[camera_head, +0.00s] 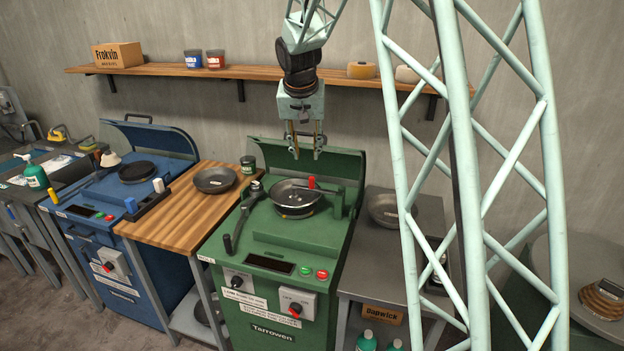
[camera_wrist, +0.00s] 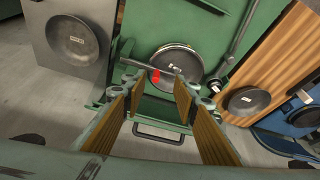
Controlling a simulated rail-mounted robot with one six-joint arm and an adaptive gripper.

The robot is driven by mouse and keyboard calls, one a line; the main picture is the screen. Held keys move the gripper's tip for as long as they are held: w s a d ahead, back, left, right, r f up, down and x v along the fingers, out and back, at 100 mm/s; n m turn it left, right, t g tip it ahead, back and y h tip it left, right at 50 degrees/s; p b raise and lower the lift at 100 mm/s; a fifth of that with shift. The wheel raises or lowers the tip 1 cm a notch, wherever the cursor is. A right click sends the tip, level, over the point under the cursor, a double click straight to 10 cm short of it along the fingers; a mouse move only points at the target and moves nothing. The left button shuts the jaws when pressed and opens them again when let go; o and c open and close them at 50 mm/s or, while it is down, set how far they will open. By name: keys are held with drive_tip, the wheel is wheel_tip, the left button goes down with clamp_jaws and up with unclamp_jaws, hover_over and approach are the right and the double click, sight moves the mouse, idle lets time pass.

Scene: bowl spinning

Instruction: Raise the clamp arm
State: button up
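The green spinning machine (camera_head: 262,225) stands in the middle with a dark bowl (camera_head: 292,197) on its top. The clamp arm (camera_head: 326,189) appears lowered, running from a post at the right of the bowl to a red knob (camera_head: 311,182) at the bowl's edge. My gripper (camera_head: 306,150) hangs above the bowl, open and empty. Its two fingers (camera_wrist: 160,84) frame the red knob from above without touching it.
A black-handled lever (camera_head: 231,237) stands at the machine's left, and a raised green cover stands behind. A wooden table (camera_head: 180,218) with a bowl is left, and a grey table (camera_head: 420,222) with a bowl right. A shelf (camera_head: 260,72) runs along the wall.

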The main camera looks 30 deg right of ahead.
drive_tip(key=p, duration=0.2)
approach(311, 178)
wheel_tip(311, 178, up, 3)
drive_tip(key=shift+s+a+f+m, duration=0.25)
drive_tip(key=shift+s+a+m, duration=0.05)
drive_tip(key=shift+s+m, duration=0.15)
drive_tip(key=shift+f, duration=0.15)
drive_tip(key=shift+b+x, duration=0.55)
drive_tip(key=shift+x, duration=6.2)
drive_tip(key=shift+d, duration=0.15)
clamp_jaws()
